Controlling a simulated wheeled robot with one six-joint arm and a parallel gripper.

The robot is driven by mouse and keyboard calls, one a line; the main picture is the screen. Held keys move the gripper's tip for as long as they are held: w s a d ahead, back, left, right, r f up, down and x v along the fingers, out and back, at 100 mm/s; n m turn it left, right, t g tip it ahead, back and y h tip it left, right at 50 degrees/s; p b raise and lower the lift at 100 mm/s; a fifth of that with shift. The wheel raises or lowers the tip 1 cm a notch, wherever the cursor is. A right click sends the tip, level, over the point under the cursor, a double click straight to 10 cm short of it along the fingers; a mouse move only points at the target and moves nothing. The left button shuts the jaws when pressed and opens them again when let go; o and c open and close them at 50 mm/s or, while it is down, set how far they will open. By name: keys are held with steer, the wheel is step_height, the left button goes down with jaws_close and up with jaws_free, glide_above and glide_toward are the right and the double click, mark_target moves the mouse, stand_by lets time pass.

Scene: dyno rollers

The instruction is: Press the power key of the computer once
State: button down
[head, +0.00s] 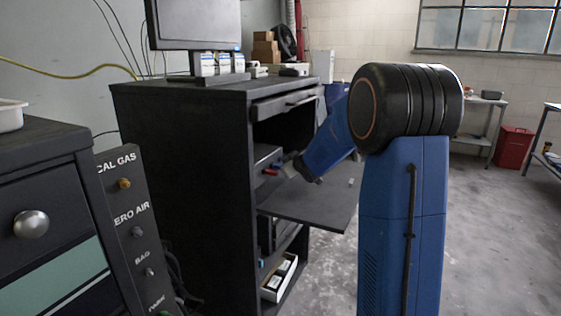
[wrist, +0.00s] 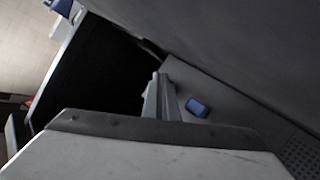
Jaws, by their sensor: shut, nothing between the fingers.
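The computer appears as a dark grey box (head: 264,158) inside the open black cabinet, mostly hidden by the cabinet's side. In the wrist view its dark grey face (wrist: 235,125) runs diagonally, with a small blue key (wrist: 198,106) on it. My gripper (head: 287,169) reaches into the cabinet above the pull-out shelf, close to the computer's front. In the wrist view my gripper (wrist: 157,80) is shut and empty, its fingers just left of the blue key. I cannot tell whether the fingers touch the face. A small red part (head: 271,172) shows near the fingertips.
The pull-out shelf (head: 318,205) sticks out below my gripper. The cabinet (head: 180,150) carries a monitor (head: 194,22) and small boxes. A white drawer or tray (head: 279,279) sits low inside. A gas panel (head: 128,200) stands at left. Open floor (head: 490,240) lies at right.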

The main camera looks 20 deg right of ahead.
steer(key=shift+s+d, duration=0.35)
steer(key=shift+s, duration=0.1)
steer(key=shift+s+d, duration=0.8)
steer(key=shift+s, duration=0.2)
steer(key=shift+s+d, duration=0.75)
steer(key=shift+s, duration=0.25)
